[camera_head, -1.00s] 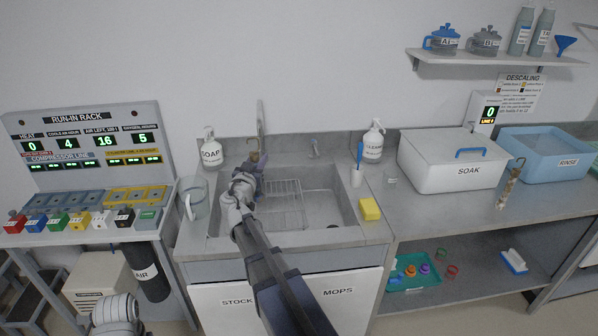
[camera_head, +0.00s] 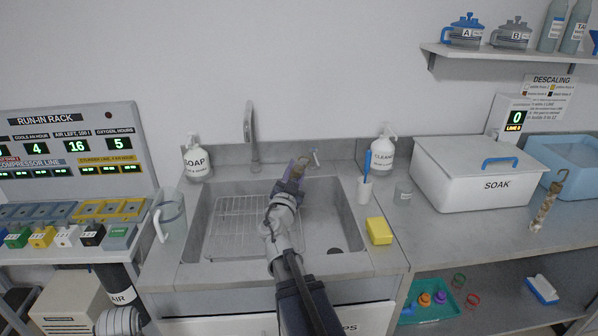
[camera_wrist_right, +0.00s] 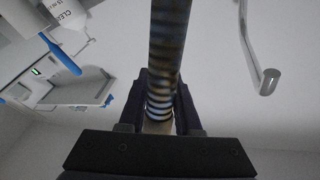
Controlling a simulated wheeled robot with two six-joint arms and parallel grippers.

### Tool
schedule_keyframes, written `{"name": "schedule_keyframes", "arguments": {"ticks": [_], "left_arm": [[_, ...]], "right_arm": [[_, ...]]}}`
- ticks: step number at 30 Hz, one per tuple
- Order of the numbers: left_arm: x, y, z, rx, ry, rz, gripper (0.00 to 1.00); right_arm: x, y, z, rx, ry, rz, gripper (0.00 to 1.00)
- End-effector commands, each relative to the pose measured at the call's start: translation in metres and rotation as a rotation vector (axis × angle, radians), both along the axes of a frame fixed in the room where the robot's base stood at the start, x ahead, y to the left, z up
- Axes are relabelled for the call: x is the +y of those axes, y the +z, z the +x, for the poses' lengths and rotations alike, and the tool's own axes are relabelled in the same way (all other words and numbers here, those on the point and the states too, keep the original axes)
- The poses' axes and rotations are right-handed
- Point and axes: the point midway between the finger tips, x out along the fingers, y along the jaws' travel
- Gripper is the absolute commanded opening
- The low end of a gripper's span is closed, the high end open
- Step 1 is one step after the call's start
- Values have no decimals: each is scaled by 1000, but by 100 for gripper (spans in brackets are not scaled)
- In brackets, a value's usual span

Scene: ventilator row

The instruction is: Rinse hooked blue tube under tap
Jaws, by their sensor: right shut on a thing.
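My right gripper (camera_head: 291,184) is shut on the hooked tube (camera_head: 298,168) above the back right part of the sink (camera_head: 340,255). In the right wrist view the tube (camera_wrist_right: 168,60) stands between the dark jaws, striped brown and bluish; the jaws hide its lower part. Its hook shows just above the gripper in the head view. The grey tap (camera_head: 250,130) rises behind the sink, left of the gripper. A small metal lever (camera_head: 316,157) is just right of the tube. No water stream is visible. My left gripper is out of view.
A soap bottle (camera_head: 196,160) and a clear jug (camera_head: 170,213) stand left of the sink. A cleaner bottle (camera_head: 383,156), a cup with a blue brush (camera_head: 364,190) and a yellow sponge (camera_head: 379,231) are at right. Farther right are the soak box (camera_head: 465,185) and another hooked tube (camera_head: 545,208).

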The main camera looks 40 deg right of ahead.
Motion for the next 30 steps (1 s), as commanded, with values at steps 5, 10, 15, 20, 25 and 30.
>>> {"name": "schedule_keyframes", "arguments": {"ticks": [5, 10, 15, 20, 25, 30], "left_arm": [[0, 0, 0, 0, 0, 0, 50], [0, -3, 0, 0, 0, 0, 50], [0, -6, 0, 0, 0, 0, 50], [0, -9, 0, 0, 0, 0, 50], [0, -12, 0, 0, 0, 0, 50], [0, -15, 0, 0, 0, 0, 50]], "right_arm": [[0, 0, 2, -2, 0, 1, 0], [2, -3, 13, -2, 0, 1, 0], [7, -6, 29, -2, 2, 2, 0], [11, -9, 44, -1, 0, 1, 0], [16, -12, 59, -1, 1, 0, 0], [20, -15, 74, -2, 0, 1, 0]]}}
